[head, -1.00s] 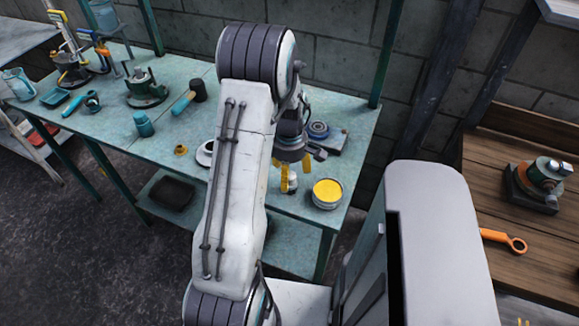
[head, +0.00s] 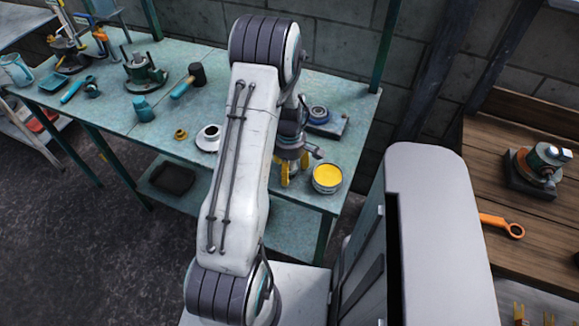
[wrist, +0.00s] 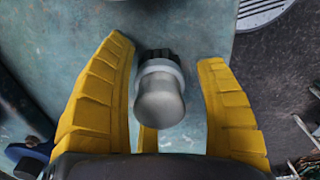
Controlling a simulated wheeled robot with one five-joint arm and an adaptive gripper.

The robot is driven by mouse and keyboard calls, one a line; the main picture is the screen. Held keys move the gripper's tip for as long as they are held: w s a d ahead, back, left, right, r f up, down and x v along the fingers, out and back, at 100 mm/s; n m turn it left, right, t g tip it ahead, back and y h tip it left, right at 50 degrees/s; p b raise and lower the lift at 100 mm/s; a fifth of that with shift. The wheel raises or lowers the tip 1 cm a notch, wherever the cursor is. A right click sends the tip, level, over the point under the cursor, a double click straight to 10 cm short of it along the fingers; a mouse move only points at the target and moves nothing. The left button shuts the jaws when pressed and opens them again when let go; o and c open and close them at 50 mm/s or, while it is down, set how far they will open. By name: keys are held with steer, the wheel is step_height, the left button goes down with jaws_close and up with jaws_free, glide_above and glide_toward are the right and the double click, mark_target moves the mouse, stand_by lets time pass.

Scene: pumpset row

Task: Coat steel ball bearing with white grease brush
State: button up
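The steel ball bearing (head: 318,113) is a ring with a blue inside, lying on a dark flat block near the table's back right. A blue ring that looks like it (wrist: 24,153) shows at the wrist view's lower left. My gripper (wrist: 172,70) points down over the table with its yellow fingers apart. Between them stands a short grey rounded piece (wrist: 160,99) with a white collar and black end, perhaps the white grease brush. Gaps show on both sides of it. In the head view the fingers (head: 290,172) hide it.
An open tin (head: 327,175) of yellow stuff stands close right of my gripper. A white flanged cup (head: 209,138), a small brass piece (head: 181,134), a teal bottle (head: 144,110) and a mallet (head: 189,80) are further left. The table's front edge is close by.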

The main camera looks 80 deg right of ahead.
steer(key=c, duration=1.1)
steer(key=o, duration=0.8)
steer(key=shift+o, duration=0.2)
steer(key=shift+r, duration=0.35)
steer(key=shift+r, duration=0.25)
steer(key=shift+o, duration=0.3)
steer(key=c, duration=1)
steer(key=shift+p, duration=0.3)
